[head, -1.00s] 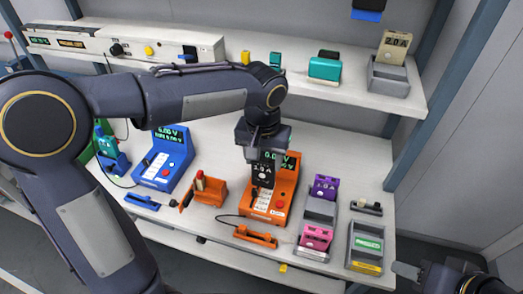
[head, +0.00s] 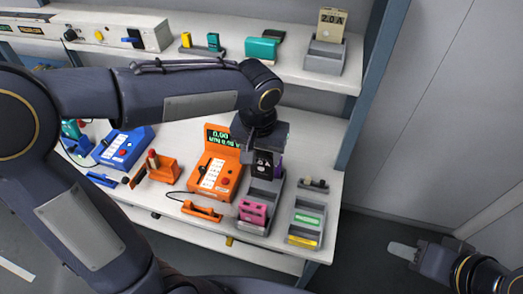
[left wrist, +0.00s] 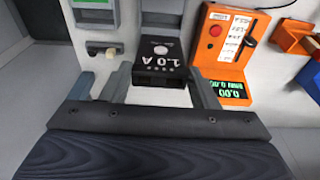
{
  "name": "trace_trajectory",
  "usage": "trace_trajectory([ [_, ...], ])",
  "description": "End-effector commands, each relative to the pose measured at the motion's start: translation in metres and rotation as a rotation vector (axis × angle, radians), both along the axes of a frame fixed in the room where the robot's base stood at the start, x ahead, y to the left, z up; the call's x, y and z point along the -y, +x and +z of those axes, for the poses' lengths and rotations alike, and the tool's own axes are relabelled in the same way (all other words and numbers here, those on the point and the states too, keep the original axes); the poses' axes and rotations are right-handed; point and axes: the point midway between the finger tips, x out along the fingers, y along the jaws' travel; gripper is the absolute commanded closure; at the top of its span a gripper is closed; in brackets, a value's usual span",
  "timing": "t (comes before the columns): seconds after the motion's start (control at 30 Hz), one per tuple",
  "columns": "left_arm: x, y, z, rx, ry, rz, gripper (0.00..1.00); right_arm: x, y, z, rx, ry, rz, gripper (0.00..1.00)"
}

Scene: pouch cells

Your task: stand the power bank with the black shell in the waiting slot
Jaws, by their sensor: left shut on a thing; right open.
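The black power bank (head: 264,168), marked 1.0 A, is held upright in my left gripper (head: 262,147). In the left wrist view the black power bank (left wrist: 158,62) sits between the two fingers of my left gripper (left wrist: 162,88). It is in front of the back part of a grey rack (head: 265,189); I cannot tell its height above it. A pink power bank (head: 252,212) stands in the rack's front. My right gripper (head: 404,250) is open and empty, off the table's right side.
An orange tester (head: 214,178) stands left of the rack, a blue tester (head: 124,147) further left. A shelf (head: 240,68) runs behind, carrying a beige 2.0 A power bank (head: 331,20).

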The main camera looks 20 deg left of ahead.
Motion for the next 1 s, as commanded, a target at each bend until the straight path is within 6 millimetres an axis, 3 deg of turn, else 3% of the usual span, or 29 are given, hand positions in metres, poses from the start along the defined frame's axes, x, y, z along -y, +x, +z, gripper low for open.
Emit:
trace_trajectory([
  [0.6,0.000,0.000,-0.061,-0.001,0.000,0.000,0.69,0.000,0.000,-0.051,0.000,0.000,0.000,0.57],
  [1.0,0.000,0.000,-0.067,0.000,0.000,0.001,0.69,0.000,0.000,-0.056,0.000,0.000,0.000,0.57],
])
